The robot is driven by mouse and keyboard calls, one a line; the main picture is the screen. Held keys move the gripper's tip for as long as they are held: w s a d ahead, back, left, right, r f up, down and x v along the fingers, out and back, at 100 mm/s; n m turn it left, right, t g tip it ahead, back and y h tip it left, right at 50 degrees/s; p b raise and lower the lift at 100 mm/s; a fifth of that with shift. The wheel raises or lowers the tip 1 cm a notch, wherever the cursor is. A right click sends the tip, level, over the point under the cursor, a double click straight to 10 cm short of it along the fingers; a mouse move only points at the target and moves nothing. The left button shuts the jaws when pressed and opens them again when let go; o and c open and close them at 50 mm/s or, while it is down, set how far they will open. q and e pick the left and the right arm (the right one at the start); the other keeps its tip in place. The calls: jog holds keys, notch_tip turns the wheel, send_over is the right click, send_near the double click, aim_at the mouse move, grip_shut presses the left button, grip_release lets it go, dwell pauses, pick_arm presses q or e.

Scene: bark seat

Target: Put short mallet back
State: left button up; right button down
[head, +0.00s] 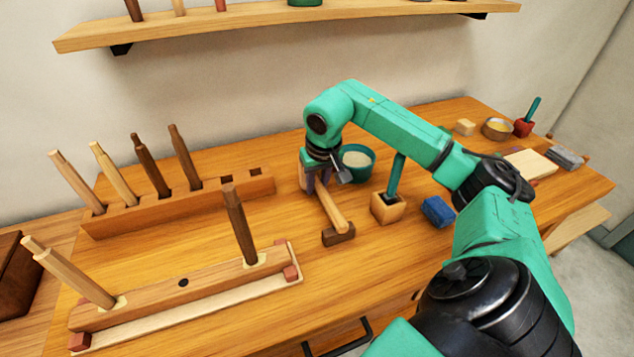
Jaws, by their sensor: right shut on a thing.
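The short mallet has a dark brown head (338,235) and a pale wooden handle (334,209). My right gripper (318,180) is shut on the upper handle, and the head hangs low at the front. I cannot tell whether the head touches the table. A long wooden rack (125,219) stands to the left with several upright wooden handles in it. Two square slots at its right end (255,171) are empty. My left gripper is not in view.
A wooden beam (140,304) with two upright pegs lies at the front left. A green bowl (358,161), a wooden block (388,208) holding a green tool and a blue block (437,211) sit near my right arm. A wall shelf (280,21) hangs above.

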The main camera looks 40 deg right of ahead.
jog(key=shift+f, duration=0.25)
jog(key=c, duration=0.6)
grip_release()
jog(key=p+v, duration=0.1)
jog(key=v, duration=1.3)
jog(key=shift+s+r, duration=0.2)
jog(key=shift+r, duration=0.1)
jog(key=shift+a, duration=0.1)
